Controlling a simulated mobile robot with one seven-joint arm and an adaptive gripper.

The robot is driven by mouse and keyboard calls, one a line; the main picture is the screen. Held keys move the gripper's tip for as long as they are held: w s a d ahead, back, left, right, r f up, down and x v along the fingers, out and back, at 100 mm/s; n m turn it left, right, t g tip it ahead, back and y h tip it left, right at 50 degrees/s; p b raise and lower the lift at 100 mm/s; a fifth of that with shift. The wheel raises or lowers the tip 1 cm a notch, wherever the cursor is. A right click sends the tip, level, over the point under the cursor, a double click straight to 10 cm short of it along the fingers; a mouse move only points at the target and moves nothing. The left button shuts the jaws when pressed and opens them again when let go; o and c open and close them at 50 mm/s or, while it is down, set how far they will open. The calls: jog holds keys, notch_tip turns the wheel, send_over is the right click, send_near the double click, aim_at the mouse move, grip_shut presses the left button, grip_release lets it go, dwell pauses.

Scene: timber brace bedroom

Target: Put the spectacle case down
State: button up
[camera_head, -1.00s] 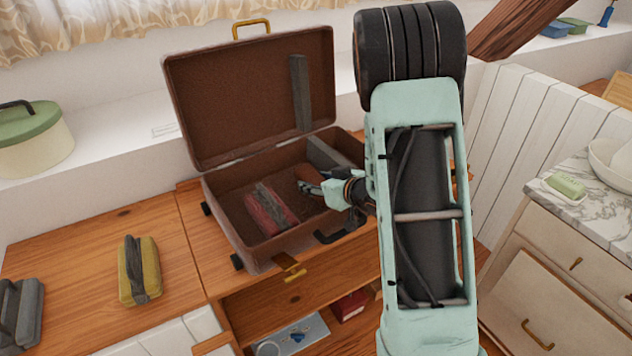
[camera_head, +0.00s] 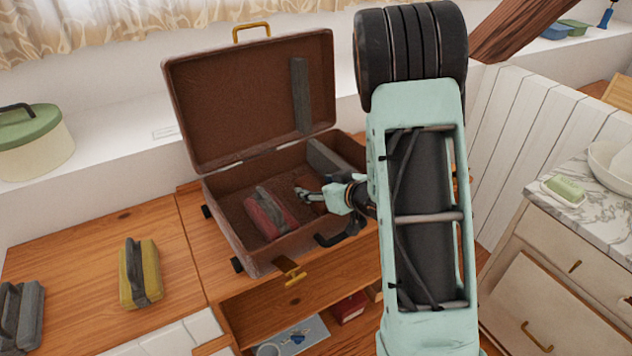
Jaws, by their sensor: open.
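The open brown suitcase (camera_head: 232,228) stands on the wooden cabinet, its lid raised at the back. My gripper (camera_head: 303,195) is inside the suitcase, low over its floor, and its fingers are open. A small reddish-brown shape, apparently the spectacle case (camera_head: 316,208), lies at the fingers on the suitcase floor. My gripper and arm hide much of it, so I cannot tell whether the fingers touch it.
A red bundle with a grey strap (camera_head: 270,214) lies in the suitcase left of my gripper. A yellow bundle (camera_head: 139,273) and a grey bundle (camera_head: 20,318) lie on the wooden top (camera_head: 75,260). The suitcase's raised lid (camera_head: 248,105) stands behind.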

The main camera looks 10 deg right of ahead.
jog(key=p+v, duration=0.1)
jog(key=v, duration=1)
jog(key=shift+d+r, duration=0.2)
jog(key=shift+r, duration=0.15)
